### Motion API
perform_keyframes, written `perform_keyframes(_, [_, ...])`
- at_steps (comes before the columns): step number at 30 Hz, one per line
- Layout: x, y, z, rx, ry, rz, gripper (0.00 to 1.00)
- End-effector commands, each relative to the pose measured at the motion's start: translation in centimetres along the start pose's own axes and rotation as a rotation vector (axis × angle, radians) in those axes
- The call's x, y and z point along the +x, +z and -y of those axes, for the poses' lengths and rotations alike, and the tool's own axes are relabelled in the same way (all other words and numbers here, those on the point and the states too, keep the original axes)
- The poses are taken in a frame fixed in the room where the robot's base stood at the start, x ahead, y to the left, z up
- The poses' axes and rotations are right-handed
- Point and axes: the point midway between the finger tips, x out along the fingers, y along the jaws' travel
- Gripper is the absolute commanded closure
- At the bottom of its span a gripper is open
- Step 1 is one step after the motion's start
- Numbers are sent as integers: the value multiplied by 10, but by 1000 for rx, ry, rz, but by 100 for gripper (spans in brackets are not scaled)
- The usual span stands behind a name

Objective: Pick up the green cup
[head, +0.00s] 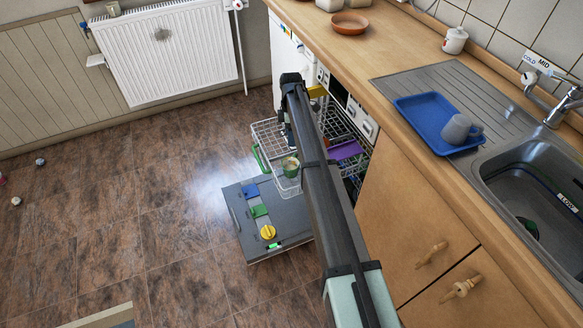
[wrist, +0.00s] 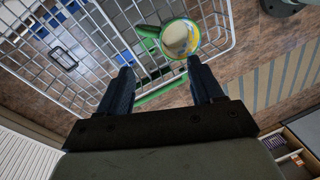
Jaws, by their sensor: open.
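The small green cup (head: 291,167) sits in the pulled-out white wire rack (head: 268,132), near its front edge. In the wrist view I look into a round cup (wrist: 180,38) with a yellow-green rim, which seems to be the same cup. My gripper (wrist: 160,72) is open, with its two dark fingers apart and nothing held between them. The cup lies ahead of the fingertips, closer to the right finger. In the head view the gripper hangs over the rack and is partly hidden by my arm.
The rack's wires surround the cup. A green curved bar (head: 258,158) is at the rack's left edge. The lowered dishwasher door (head: 241,225) lies below. A purple item (head: 346,151) is in the rack on the right.

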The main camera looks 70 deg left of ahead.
Motion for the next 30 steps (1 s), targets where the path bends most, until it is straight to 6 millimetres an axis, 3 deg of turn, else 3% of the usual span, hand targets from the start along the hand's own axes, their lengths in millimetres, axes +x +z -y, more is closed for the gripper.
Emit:
perform_keyframes(5, [0, -4, -10, 13, 21, 28, 34])
perform_keyframes(19, [70, -2, -9, 12, 19, 25, 34])
perform_keyframes(30, [94, 0, -8, 11, 19, 25, 34])
